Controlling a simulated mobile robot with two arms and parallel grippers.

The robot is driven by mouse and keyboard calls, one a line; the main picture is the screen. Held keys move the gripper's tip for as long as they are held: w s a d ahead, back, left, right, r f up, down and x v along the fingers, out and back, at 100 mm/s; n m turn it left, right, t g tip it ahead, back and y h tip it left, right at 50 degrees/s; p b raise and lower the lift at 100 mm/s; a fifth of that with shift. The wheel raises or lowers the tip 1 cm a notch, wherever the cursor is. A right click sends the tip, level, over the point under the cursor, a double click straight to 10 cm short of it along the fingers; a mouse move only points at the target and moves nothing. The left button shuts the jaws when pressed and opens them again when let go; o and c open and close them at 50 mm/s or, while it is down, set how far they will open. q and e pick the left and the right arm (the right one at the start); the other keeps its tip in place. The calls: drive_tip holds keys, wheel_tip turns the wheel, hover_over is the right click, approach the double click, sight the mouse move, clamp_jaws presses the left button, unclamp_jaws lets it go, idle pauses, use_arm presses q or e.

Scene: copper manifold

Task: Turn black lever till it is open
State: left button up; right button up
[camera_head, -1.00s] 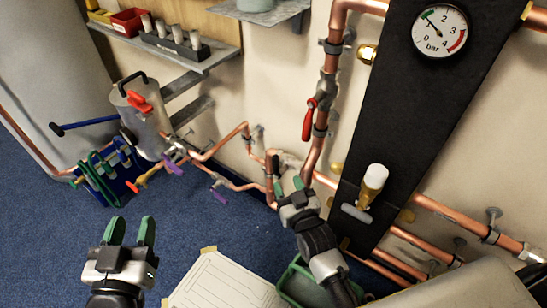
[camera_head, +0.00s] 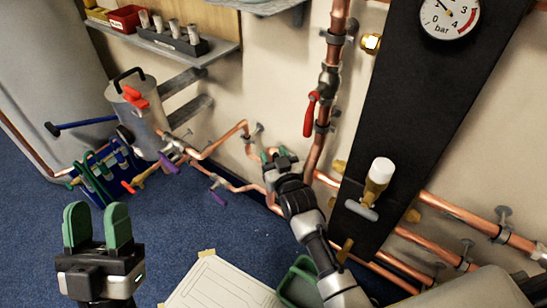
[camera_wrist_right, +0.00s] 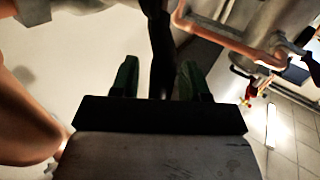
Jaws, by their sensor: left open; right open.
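The black lever (camera_wrist_right: 160,45) shows in the right wrist view as a dark upright bar between the two green fingers of my right gripper (camera_wrist_right: 157,75). The fingers are open, with a gap visible on each side of the lever. In the head view my right gripper (camera_head: 273,155) is at the copper pipes on the wall and hides the lever. My left gripper (camera_head: 97,215) is open and empty, above the blue floor at the lower left.
A red lever (camera_head: 310,115) hangs on the vertical copper pipe beside the black panel (camera_head: 400,110). A white-capped brass fitting (camera_head: 379,180) is on the panel. Purple levers (camera_head: 217,197) sit on lower pipes. A green bin (camera_head: 299,280) and a white sheet (camera_head: 220,285) lie below.

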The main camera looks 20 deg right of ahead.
drive_tip(key=shift+w, duration=0.2)
clamp_jaws()
idle(0.4)
